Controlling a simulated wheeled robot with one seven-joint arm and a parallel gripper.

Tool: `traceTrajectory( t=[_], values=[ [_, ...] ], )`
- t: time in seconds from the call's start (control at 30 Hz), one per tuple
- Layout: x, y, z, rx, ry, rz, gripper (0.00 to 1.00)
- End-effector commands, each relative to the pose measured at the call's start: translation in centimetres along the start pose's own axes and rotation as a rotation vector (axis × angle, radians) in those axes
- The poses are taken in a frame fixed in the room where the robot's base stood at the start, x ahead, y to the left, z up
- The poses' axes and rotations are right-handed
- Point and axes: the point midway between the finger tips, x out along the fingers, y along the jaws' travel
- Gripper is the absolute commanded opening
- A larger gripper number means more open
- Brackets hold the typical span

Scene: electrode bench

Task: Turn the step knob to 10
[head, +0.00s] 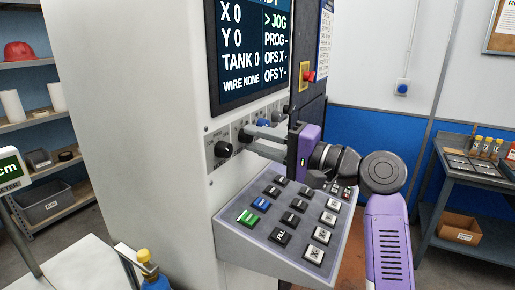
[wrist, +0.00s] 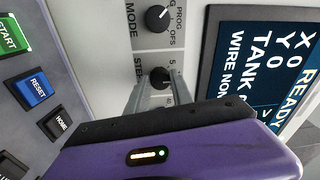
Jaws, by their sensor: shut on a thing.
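The step knob (wrist: 160,76) is a small dark round knob on the white control panel, with part of a "STEP" label beside it. My gripper (wrist: 157,88) is shut on it, with one grey finger on either side. In the head view my gripper (head: 246,140) reaches left to the panel, and its fingers hide most of the knob. The knob's pointer and most of its scale are hidden, so its setting cannot be read. The screen (head: 250,45) shows X 0, Y 0, TANK 0, WIRE NONE and a mark at JOG.
The black mode knob (wrist: 158,18) sits close beside the step knob. A blue knob (head: 263,123) is further along the row. The sloped keypad (head: 265,238) with several keys lies below my gripper. A red button (head: 309,76) is on the machine's right side.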

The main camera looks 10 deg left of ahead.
Motion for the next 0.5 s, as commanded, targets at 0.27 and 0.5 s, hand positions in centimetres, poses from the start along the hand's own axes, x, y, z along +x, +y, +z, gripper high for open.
traceTrajectory(
  t=[0.27, 0.5],
  values=[
    [-0.07, 0.22, 0.02, -0.032, -0.003, 0.001, 0.00],
    [-0.07, 0.21, 0.02, -0.032, -0.004, 0.001, 0.00]
  ],
)
